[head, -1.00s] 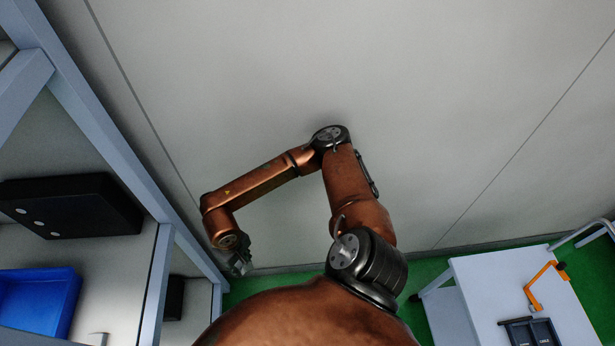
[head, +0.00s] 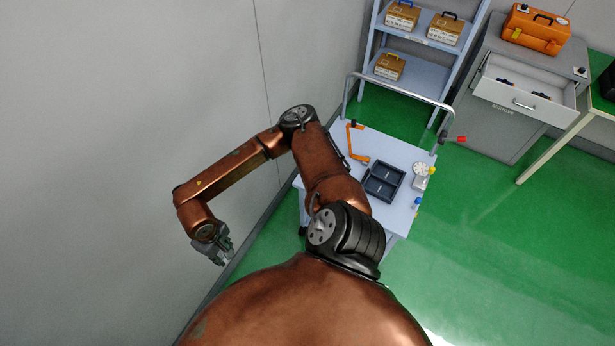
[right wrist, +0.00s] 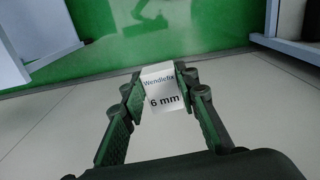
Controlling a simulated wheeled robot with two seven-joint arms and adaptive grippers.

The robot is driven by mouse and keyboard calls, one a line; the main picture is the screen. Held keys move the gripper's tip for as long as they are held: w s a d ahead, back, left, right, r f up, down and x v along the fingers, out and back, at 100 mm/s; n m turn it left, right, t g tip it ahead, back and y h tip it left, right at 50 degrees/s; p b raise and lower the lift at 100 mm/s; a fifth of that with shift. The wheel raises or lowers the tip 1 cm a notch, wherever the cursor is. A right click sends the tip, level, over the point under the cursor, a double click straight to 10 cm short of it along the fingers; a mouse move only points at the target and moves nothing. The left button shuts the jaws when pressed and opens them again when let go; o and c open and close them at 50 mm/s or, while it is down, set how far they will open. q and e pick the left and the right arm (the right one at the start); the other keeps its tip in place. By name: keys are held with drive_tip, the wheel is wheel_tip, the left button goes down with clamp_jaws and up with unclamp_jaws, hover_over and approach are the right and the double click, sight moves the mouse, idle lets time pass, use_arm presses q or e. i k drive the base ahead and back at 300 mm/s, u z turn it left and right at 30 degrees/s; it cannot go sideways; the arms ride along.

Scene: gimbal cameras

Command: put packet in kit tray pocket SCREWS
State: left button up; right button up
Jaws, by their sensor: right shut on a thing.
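A white packet (right wrist: 161,88) printed "Wendlefix 6 mm" is between the fingertips of my right gripper (right wrist: 160,92) in the right wrist view. The gripper is shut on it, with bare grey surface below. The one arm in the head view, which I take as my right, ends in its gripper (head: 222,252) in front of the grey wall; I cannot make out the packet there. The dark kit tray (head: 367,190) lies on a white trolley, well to the right of the gripper. It has several pockets; their labels are too small to read. My left gripper is not in view.
The white trolley (head: 400,150) also bears an orange tool (head: 352,145) and a whitish device (head: 420,180). Behind are a shelf rack (head: 425,58) with boxes and a grey cabinet (head: 500,125) with an open drawer (head: 525,85). Green floor (head: 470,245) is clear at right.

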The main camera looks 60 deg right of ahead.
sight(381, 190)
drive_tip(key=z, duration=2.6)
drive_tip(key=i, duration=1)
